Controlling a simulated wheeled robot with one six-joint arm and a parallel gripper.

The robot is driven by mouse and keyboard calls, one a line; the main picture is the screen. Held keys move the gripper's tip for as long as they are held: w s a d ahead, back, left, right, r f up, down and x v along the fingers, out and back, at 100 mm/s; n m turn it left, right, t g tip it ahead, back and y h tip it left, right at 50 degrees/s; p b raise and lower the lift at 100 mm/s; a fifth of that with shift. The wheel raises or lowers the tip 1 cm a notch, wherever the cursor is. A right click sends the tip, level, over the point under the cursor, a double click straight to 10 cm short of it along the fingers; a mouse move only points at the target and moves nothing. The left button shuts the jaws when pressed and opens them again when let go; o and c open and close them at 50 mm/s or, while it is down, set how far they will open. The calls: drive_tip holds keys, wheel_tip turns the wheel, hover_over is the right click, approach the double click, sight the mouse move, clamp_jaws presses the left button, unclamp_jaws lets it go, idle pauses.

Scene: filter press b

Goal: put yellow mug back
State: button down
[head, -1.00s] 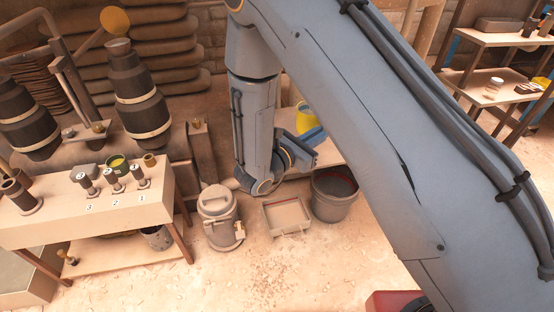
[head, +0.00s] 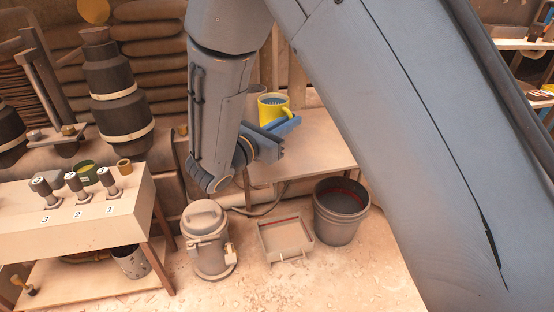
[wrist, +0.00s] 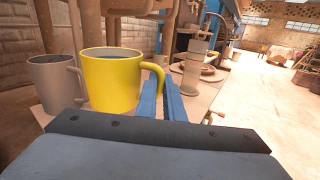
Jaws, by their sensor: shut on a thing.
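The yellow mug (head: 273,106) is upright at the far left part of a small wooden table (head: 322,150) in the head view. It also shows large in the wrist view (wrist: 108,82), with its handle on the right side. My gripper (head: 287,128) has its blue fingers (wrist: 167,100) shut on the mug's handle. A grey mug (wrist: 54,84) stands just left of the yellow mug, close beside it. My gripper hides the yellow mug's lower part in the head view, so I cannot tell whether its base touches the tabletop.
A dark bucket (head: 342,222), a shallow tray (head: 285,240) and a lidded canister (head: 207,245) stand on the floor. A bench (head: 75,226) with numbered levers is at the left. The tabletop right of my gripper looks clear. A metal cylinder (wrist: 194,68) stands farther back.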

wheel_tip(320, 180, down, 10)
drive_tip(key=b, duration=0.3)
drive_tip(key=shift+r, duration=0.15)
drive_tip(key=shift+f, duration=0.35)
